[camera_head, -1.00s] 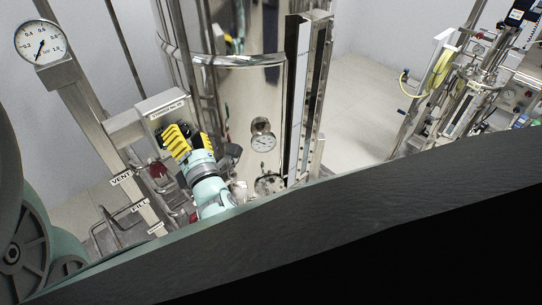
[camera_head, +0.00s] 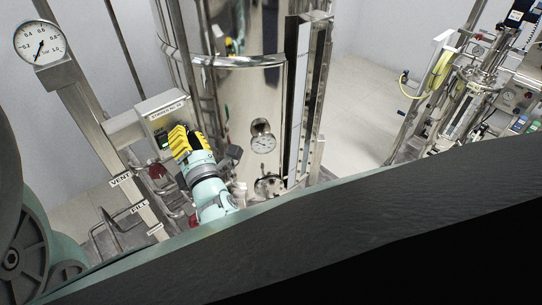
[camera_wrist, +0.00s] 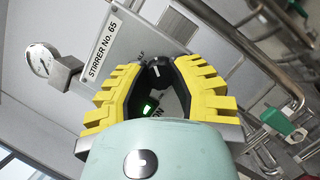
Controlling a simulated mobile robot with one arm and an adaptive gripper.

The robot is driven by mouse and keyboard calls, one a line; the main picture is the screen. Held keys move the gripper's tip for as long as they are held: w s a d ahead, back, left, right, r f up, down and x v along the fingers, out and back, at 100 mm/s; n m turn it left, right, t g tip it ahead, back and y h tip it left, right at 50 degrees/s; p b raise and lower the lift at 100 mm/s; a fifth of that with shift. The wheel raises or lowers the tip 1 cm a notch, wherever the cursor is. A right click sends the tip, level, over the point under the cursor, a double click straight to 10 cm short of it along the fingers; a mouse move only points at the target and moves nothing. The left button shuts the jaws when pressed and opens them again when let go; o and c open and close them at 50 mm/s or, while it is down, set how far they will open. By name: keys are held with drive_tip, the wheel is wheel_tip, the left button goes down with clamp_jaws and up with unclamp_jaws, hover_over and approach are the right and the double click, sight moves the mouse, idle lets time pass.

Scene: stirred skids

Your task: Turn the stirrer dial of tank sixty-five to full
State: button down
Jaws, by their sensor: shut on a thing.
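The stirrer box (camera_head: 158,106) is a grey panel on a steel post; its label reads "STIRRER No. 65" in the wrist view (camera_wrist: 120,32). The black dial (camera_wrist: 157,72) with a pale pointer mark sits on the panel's face. My gripper (camera_wrist: 158,66) has its yellow fingers on both sides of the dial and is shut on it. In the head view my gripper (camera_head: 180,138) is at the box's front and hides the dial. A green lamp (camera_wrist: 147,108) glows beside "ON" lettering. The dial's scale is mostly hidden by the fingers.
A shiny steel tank (camera_head: 238,100) with a round gauge (camera_head: 263,142) stands right of the box. A pressure gauge (camera_head: 40,43) tops a post at left. Pipes with VENT and FILL labels (camera_head: 139,206) run below. Another skid (camera_head: 470,90) stands far right.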

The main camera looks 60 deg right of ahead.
drive_tip(key=shift+s+f, duration=0.1)
drive_tip(key=shift+r+m+g+y+p, duration=0.2)
drive_tip(key=shift+m+g+p, duration=0.65)
drive_tip(key=shift+m, duration=1.85)
drive_tip(key=shift+f+m+g+y+p, duration=0.1)
drive_tip(key=shift+m+g+y+p, duration=0.5)
drive_tip(key=shift+m, duration=2.1)
drive_tip(key=shift+r+m+g+p, duration=0.1)
drive_tip(key=shift+m+g+p, duration=0.95)
drive_tip(key=shift+m, duration=1.65)
drive_tip(key=c, duration=0.7)
unclamp_jaws()
drive_tip(key=shift+c, duration=0.2)
